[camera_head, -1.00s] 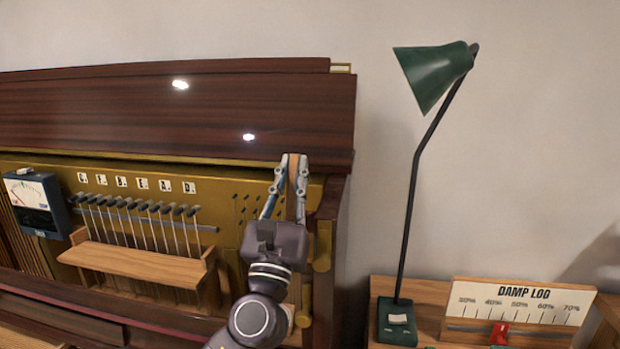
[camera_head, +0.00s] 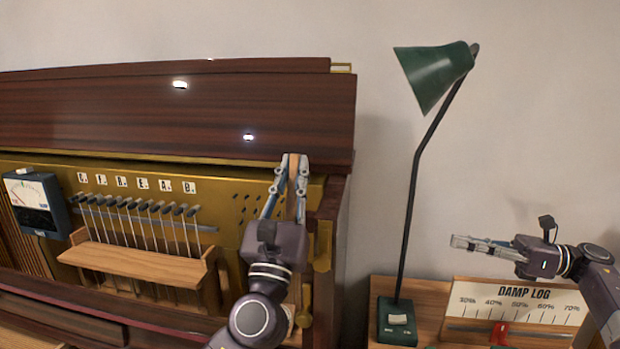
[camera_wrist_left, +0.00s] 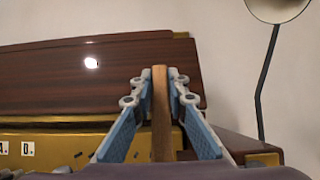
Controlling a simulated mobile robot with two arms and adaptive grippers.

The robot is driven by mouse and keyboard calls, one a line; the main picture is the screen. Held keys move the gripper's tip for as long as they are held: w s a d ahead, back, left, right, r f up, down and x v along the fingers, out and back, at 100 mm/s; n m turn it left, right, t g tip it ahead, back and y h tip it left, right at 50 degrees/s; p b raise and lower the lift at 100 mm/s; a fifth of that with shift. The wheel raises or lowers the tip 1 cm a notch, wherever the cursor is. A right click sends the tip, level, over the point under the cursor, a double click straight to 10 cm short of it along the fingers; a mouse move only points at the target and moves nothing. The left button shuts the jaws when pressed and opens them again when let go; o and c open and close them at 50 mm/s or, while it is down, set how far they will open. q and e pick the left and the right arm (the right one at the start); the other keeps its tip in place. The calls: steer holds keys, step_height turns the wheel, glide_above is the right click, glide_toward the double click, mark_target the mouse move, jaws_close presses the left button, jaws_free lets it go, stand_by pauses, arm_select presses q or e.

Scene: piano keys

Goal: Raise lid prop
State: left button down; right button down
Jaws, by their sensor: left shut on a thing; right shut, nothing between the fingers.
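The piano lid (camera_head: 220,110) is a dark wood panel across the top of the upright piano, and it also shows in the left wrist view (camera_wrist_left: 60,75). My left gripper (camera_head: 294,160) is shut on a light wooden stick, the lid prop (camera_wrist_left: 160,110), just under the lid's front right edge. The prop stands upright between the fingers in the left wrist view. I cannot tell whether its top touches the lid. My right gripper (camera_head: 466,243) is shut and empty, in the air right of the lamp pole.
A green lamp (camera_head: 435,72) stands right of the piano on a wooden surface. A "DAMP LOG" board (camera_head: 520,292) with a red slider stands below my right gripper. A meter (camera_head: 35,200) and several tuning pins and hammers (camera_head: 140,205) sit at the left.

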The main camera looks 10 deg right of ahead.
arm_select(q)
steer(key=shift+f, duration=0.25)
steer(key=shift+w, duration=0.1)
arm_select(e)
steer(key=w+a+r+n+g, duration=0.1)
steer(key=a+r+n, duration=0.3)
steer(key=a, duration=0.6)
steer(key=w+a+r+n+g+y, duration=0.1)
steer(key=w+a+r+n+g, duration=0.1)
steer(key=a+r+n, duration=0.3)
steer(key=w+a+r+n+g+y, duration=0.1)
steer(key=a+r+n, duration=0.4)
steer(key=a+n, duration=0.5)
steer(key=w+a+g, duration=0.1)
steer(key=a+g, duration=0.1)
steer(key=a, duration=0.5)
steer(key=shift+n, duration=0.3)
steer(key=shift+r, duration=0.1)
